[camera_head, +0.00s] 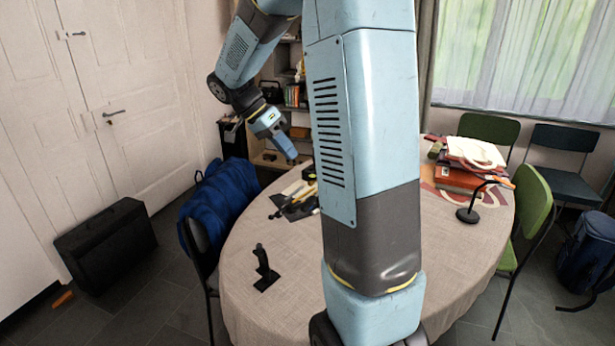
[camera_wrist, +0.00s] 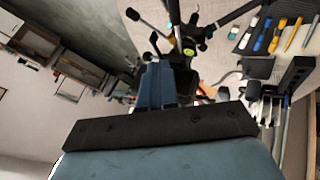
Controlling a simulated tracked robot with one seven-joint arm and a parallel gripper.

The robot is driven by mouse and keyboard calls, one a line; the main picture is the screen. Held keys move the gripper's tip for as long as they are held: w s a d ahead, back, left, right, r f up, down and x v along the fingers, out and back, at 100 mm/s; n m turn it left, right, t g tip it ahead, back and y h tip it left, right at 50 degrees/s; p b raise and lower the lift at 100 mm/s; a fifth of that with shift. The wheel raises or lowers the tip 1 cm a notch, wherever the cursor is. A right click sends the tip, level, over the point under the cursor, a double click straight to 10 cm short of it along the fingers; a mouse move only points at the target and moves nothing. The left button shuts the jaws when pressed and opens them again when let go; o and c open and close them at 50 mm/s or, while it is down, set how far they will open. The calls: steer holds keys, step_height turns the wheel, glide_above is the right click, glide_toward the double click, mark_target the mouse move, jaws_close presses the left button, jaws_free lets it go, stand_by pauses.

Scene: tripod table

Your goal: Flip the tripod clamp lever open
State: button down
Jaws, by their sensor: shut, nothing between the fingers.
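My gripper (camera_head: 291,156) hangs over the far left part of the table in the head view, fingers pointing down. In the wrist view my gripper (camera_wrist: 156,66) shows as blue fingers close together, shut and empty. The black tripod (camera_wrist: 188,32) is just beyond the fingertips there, with legs spreading upward and a round green spot on its hub. A small dark lever-like part (camera_wrist: 154,38) sits close above the fingertips; I cannot tell if it is the clamp lever or whether the fingers touch it. The tripod's lower part is hidden behind the gripper.
The oval table (camera_head: 245,296) carries a dark tool tray (camera_head: 278,200), a black joystick-like stand (camera_head: 264,268), a desk lamp (camera_head: 468,214) and a red box (camera_head: 458,180). The tray of tools (camera_wrist: 268,62) is right of the tripod in the wrist view. A blue jacket (camera_head: 222,198) hangs on a chair.

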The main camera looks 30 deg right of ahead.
steer(key=x, duration=1)
steer(key=shift+a, duration=0.2)
steer(key=shift+d, duration=0.25)
